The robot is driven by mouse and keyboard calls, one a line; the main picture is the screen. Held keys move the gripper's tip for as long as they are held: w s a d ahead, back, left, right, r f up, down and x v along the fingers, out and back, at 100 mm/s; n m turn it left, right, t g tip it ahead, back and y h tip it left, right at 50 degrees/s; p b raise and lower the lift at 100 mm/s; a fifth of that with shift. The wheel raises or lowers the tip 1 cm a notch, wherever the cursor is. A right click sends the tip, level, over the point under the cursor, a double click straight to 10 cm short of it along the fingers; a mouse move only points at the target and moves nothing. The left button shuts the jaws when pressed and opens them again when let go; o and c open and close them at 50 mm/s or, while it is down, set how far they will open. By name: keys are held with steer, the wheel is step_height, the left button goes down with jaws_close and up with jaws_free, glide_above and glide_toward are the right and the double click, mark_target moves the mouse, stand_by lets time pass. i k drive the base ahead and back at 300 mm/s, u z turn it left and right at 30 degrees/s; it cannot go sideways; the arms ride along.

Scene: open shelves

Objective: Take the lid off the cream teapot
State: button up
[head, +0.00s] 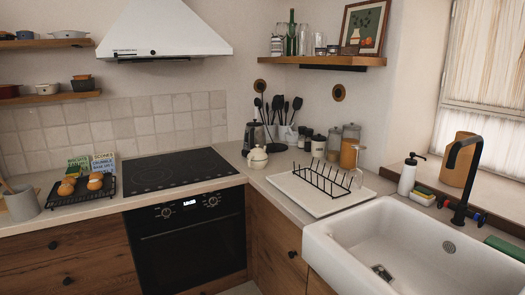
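The cream teapot (257,159) is small and round and stands on the counter in the corner, between the black cooktop and the drying rack. Its lid (257,149) appears to sit on top; the fine detail is too small to tell. My gripper and arm do not show in the head view.
A black dish rack (322,180) on a white board stands to the teapot's right. A dark blender (254,136), a utensil holder (288,133) and jars (334,143) crowd behind it. The black cooktop (165,170) is bare. A white sink (350,240) is at front right.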

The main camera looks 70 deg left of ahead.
mark_target(257, 150)
steer(key=u, duration=2.55)
steer(key=i, duration=1.65)
